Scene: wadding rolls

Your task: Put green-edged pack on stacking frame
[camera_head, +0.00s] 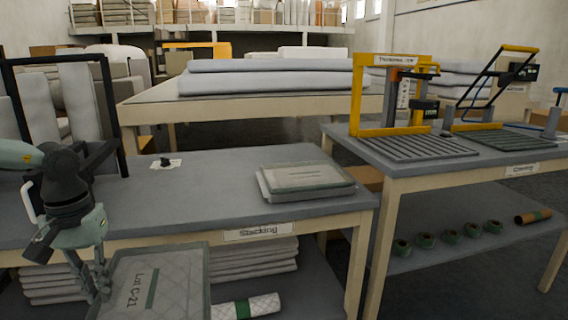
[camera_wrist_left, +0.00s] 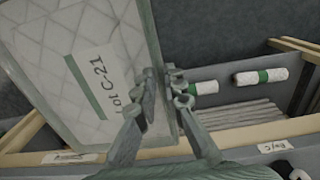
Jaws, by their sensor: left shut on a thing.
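The pack (camera_head: 175,270) has a grey-green edge, a quilted clear face and a label reading "Lot C-21". It also shows large and tilted in the left wrist view (camera_wrist_left: 115,35). My left gripper (camera_head: 100,284) is shut on its edge and holds it in front of the table, low in the head view. The gripper's fingers also show in the left wrist view (camera_wrist_left: 165,95). A flat stack of similar packs (camera_head: 305,178) lies on the table above the "Stacking" label (camera_head: 258,232); any frame beneath it is hard to make out. My right gripper is not in view.
The grey table (camera_head: 210,195) is clear between a small black item (camera_head: 165,162) and the stack. A black upright frame (camera_head: 110,100) stands at its left end. Rolls (camera_head: 245,307) and folded sheets (camera_head: 255,262) lie on the lower shelf. Another table (camera_head: 445,165) with yellow-framed equipment stands right.

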